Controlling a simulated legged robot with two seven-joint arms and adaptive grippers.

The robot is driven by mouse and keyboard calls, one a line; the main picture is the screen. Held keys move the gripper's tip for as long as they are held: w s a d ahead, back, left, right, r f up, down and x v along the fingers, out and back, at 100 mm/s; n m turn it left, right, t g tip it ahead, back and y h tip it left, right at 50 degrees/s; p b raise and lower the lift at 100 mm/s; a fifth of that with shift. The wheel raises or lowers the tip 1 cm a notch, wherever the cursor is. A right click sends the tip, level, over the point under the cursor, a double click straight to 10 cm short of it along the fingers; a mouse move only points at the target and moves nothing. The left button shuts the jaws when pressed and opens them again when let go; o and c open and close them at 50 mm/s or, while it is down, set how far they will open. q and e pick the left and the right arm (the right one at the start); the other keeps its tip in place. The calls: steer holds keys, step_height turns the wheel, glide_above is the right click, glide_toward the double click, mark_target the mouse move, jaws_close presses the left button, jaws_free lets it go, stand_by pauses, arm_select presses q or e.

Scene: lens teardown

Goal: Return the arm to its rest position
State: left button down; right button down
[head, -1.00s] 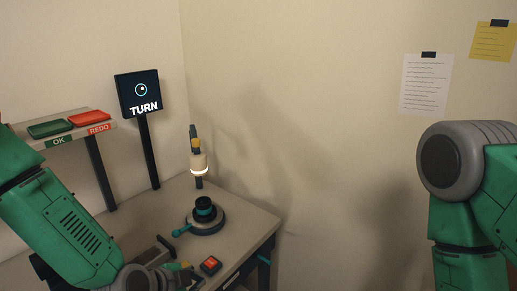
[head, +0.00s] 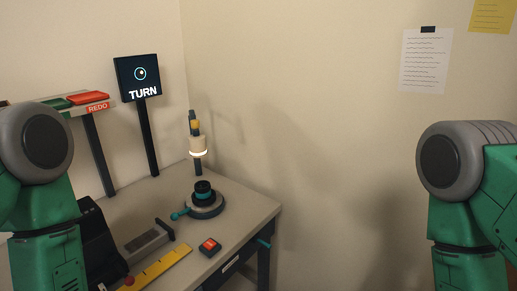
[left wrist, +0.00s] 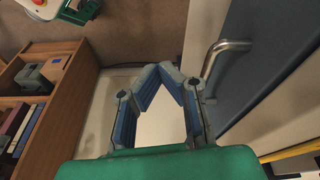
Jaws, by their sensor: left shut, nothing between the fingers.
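My left gripper (left wrist: 160,72) shows in the left wrist view with its blue-padded fingers meeting at the tips and nothing between them. It points away from the bench, towards a floor area with a shelf and a door. In the head view my left arm is drawn back at the left edge, and its gripper is out of frame. My right arm stands at the right edge, with its gripper also out of frame. The bench (head: 240,208) carries a round dark fixture (head: 204,198) with a teal handle.
A TURN screen (head: 139,78) stands behind the bench beside a lamp-ringed post (head: 197,150). A red button box (head: 209,245) and yellow ruler (head: 165,264) lie in front. The left wrist view shows a wooden bookshelf (left wrist: 62,85) and a door handle (left wrist: 226,47).

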arm_select(q)
steer(key=s+a+f+n+g+y+b, duration=0.1)
steer(key=s+a+n, duration=0.3)
steer(key=s, duration=0.4)
steer(key=shift+a+f+n+g+y, duration=0.4)
steer(key=shift+a+f, duration=0.3)
steer(key=shift+f, duration=0.15)
